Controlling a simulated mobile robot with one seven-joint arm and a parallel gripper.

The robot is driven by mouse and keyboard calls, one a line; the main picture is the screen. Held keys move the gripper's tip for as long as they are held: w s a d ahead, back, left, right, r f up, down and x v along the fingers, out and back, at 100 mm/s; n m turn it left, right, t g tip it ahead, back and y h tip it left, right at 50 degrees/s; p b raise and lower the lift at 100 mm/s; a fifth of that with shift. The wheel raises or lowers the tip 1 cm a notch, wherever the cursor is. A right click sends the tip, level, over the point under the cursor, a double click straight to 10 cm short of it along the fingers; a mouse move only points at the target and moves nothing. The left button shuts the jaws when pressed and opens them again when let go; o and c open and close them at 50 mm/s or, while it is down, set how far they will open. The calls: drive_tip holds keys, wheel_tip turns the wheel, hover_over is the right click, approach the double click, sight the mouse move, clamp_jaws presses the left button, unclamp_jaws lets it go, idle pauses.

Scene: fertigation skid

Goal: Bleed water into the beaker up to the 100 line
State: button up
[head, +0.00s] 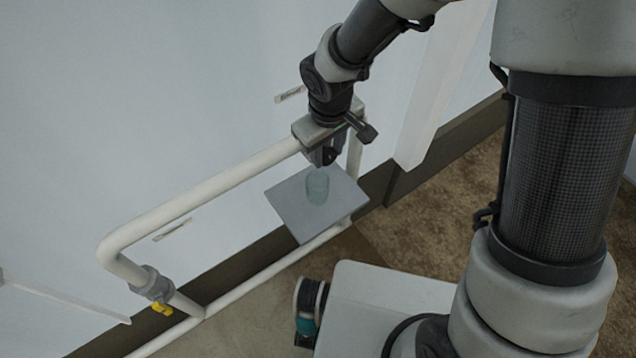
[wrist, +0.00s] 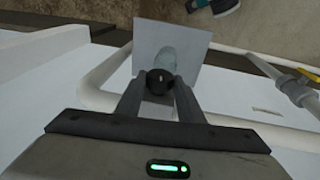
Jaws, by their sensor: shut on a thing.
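A clear, greenish beaker (head: 317,190) stands on a grey square plate (head: 288,211) fixed to the pipe frame. In the wrist view the beaker (wrist: 167,57) shows just beyond my fingertips, partly hidden. Its lines and any water level are too small to read. My gripper (head: 328,157) is above the plate, behind the beaker in the picture. In the wrist view my gripper (wrist: 159,83) is shut on a dark round knob (wrist: 158,80). I cannot tell how far the knob is turned.
A white pipe (head: 200,190) runs along the wall to a grey fitting with a yellow handle (head: 161,309) at lower left. Small labels (head: 173,229) are on the wall. A white post (head: 440,90) stands right of the plate. Brown floor (head: 430,220) is open at right.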

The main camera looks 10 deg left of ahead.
drive_tip(key=shift+s+a+f+t+h+b, duration=0.2)
drive_tip(key=shift+f+t+h+b, duration=0.35)
drive_tip(key=shift+b, duration=2.9)
drive_tip(key=shift+r+t+b, duration=0.2)
drive_tip(key=shift+t+b, duration=0.05)
drive_tip(key=shift+b, duration=0.15)
drive_tip(key=shift+r+h, duration=0.25)
